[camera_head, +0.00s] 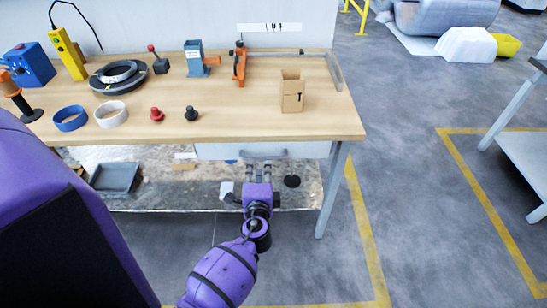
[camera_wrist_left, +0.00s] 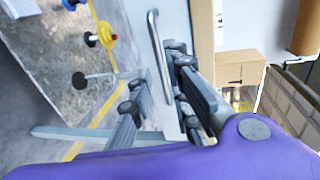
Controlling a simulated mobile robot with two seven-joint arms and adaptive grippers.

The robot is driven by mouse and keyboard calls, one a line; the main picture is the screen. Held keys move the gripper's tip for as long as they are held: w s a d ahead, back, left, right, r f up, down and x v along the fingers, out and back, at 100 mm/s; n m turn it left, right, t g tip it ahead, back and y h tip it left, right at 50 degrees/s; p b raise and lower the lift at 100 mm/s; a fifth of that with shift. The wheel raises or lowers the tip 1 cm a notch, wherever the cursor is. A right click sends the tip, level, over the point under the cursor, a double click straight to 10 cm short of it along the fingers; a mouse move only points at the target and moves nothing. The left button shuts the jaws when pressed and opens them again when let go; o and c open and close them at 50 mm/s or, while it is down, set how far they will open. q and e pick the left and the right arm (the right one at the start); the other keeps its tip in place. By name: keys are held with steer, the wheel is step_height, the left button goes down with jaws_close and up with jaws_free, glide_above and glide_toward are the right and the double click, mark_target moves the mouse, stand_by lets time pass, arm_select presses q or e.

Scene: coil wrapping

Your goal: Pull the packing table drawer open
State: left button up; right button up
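The packing table (camera_head: 330,125) has a white drawer (camera_head: 215,151) under the right part of its top. The drawer front looks flush beneath the tabletop, with no gap visible. Its metal bar handle (camera_head: 264,153) shows in the left wrist view as a long grey bar (camera_wrist_left: 155,45). My left gripper (camera_head: 259,168) is in front of the drawer, just below the handle in the head view. In the left wrist view its fingers (camera_wrist_left: 158,80) are apart, with part of the bar between them; contact cannot be told. My right gripper is in neither view.
On the tabletop stand a cardboard box (camera_head: 291,92), a black coil (camera_head: 118,76), tape rolls (camera_head: 70,118) and several tools. A lower shelf (camera_head: 150,195) holds a grey tray (camera_head: 116,178). A table leg (camera_head: 331,190) is right of my gripper; open floor lies beyond.

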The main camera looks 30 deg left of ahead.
mark_target(259, 158)
arm_select(q)
steer(key=x, duration=0.7)
steer(key=shift+a, duration=0.1)
jaws_close()
